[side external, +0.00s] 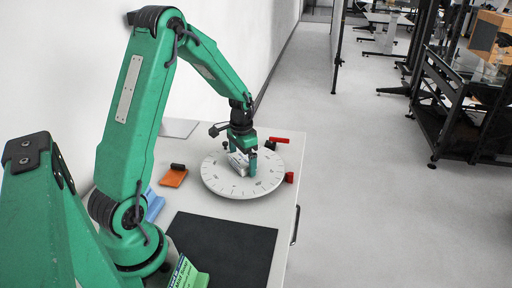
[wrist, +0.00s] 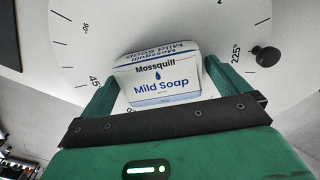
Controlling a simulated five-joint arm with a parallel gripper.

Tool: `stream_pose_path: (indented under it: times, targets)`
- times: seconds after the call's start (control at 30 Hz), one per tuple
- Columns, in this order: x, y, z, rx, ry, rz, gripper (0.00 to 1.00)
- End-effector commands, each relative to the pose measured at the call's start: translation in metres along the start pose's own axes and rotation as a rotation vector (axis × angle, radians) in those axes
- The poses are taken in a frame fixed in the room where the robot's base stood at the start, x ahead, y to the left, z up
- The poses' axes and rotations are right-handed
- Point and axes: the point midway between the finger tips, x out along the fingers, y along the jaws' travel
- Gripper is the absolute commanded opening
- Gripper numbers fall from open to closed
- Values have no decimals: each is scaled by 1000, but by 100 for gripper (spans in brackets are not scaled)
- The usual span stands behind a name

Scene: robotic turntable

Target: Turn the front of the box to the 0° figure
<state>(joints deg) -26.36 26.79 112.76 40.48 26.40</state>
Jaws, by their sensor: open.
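The box (wrist: 167,91) is a white carton reading "Mossquill Mild Soap" on its front and top faces. It sits on the round white turntable (wrist: 225,25), its front face toward my gripper's palm in the wrist view. My gripper (wrist: 162,77) is open, one green finger on each side of the box; I cannot tell whether either finger touches it. The side view shows the box (side external: 238,164) partly hidden by my gripper (side external: 250,165), low over the turntable (side external: 216,183). In the wrist view 45 shows at left and 225° at right; the 0° figure is mostly hidden by my gripper.
A black knob (wrist: 266,56) stands by the 225° figure. Red parts (side external: 279,140) (side external: 290,177) sit at the turntable's right edge. An orange block with a black top (side external: 173,177) lies left of it. A dark mat (side external: 222,250) covers the table in front.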

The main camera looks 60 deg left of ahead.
Motion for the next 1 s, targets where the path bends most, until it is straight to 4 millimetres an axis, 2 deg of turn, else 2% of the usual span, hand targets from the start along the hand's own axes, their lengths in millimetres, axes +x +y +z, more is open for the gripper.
stream_pose_path:
  times: [0.27,0.7,1.0]
  targets:
    - [-14,0,-1,0,2,-1,100]
    - [-67,0,-1,0,3,-2,100]
    - [-78,0,0,0,0,0,100]
